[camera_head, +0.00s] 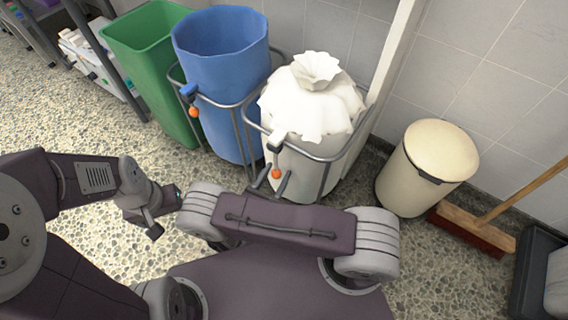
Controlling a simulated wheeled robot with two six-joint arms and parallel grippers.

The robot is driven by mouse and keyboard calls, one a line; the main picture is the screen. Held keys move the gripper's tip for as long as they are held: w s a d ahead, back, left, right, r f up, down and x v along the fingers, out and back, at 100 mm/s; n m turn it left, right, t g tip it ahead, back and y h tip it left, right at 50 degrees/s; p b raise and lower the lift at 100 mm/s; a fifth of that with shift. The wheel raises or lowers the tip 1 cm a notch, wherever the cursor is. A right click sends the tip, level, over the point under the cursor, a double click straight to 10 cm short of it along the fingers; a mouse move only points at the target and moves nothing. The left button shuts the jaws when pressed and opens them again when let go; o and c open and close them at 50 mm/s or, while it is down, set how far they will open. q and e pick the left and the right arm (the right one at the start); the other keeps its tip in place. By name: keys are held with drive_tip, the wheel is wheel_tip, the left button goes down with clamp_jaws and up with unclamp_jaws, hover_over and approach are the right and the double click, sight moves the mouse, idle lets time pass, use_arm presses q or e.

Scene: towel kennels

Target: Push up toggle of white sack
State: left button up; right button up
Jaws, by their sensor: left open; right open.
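The white sack (312,106) hangs in a grey metal ring stand, its gathered top folded over the rim. At its front is a whitish toggle clip (277,141) with an orange ball knob (276,174) below it. My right gripper (273,181) is open, with its two dark fingers on either side of the orange knob from this view; contact cannot be told. My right wrist hides the stand's lower front. My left gripper (164,212) is open and empty over the floor at left, away from the sack.
A blue sack (222,80) with its own blue toggle (189,91) and orange knob stands left of the white one, and a green bin (150,60) further left. A cream bin (425,165) and broom (474,229) stand right. A tiled wall is behind.

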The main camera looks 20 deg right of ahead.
drive_tip(key=shift+w+d, duration=0.15)
drive_tip(key=shift+w, duration=0.05)
drive_tip(key=shift+s+r, duration=0.1)
drive_tip(key=shift+c, duration=0.3)
clamp_jaws()
idle(0.9)
